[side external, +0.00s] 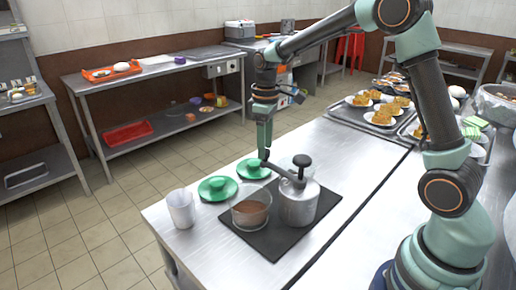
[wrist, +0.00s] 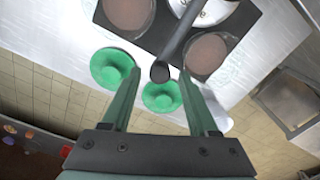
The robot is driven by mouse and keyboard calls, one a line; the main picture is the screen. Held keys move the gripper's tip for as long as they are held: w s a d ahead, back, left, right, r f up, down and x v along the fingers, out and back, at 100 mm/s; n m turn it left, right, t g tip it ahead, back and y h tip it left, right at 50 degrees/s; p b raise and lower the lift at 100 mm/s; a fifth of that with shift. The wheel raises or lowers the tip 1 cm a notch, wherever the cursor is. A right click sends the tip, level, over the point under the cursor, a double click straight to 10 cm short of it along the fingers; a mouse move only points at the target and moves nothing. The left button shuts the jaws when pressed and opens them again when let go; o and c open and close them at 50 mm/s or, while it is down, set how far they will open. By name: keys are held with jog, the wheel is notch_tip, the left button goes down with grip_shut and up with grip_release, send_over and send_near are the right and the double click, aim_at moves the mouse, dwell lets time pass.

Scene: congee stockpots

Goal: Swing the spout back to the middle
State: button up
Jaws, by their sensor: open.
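A metal stockpot (side external: 299,204) with a black knob stands on a dark mat (side external: 268,240). Its grey spout (side external: 282,172) reaches left from the top and ends in a dark tip. In the wrist view the spout (wrist: 178,45) runs between two round vessels with brown contents, its tip nearer the right one (wrist: 207,53) than the left one (wrist: 126,14). The right vessel shows as a clear bowl (side external: 251,214) in the side view. My gripper (side external: 264,158) is open and points down at the spout tip. In the wrist view the tip lies between my fingers (wrist: 160,74); contact is unclear.
Two green cups on saucers (side external: 217,187) (side external: 253,168) stand left of the mat, close to my fingers. A white cup (side external: 180,209) stands at the counter's left end. Trays of plated food (side external: 385,112) lie at the back. Bare steel counter (side external: 345,150) lies right of the mat.

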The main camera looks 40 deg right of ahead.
jog(key=shift+r, duration=2.95)
jog(key=shift+s+r, duration=0.15)
jog(key=shift+r, duration=0.1)
jog(key=s+a+r+m+t, duration=0.1)
jog(key=s+a+m+t, duration=0.1)
jog(key=s, duration=0.6)
jog(key=s+a+r+m+t, duration=0.2)
jog(key=s+m+t, duration=0.1)
jog(key=s, duration=0.5)
jog(key=shift+r+t, duration=0.2)
jog(key=shift+t, duration=0.1)
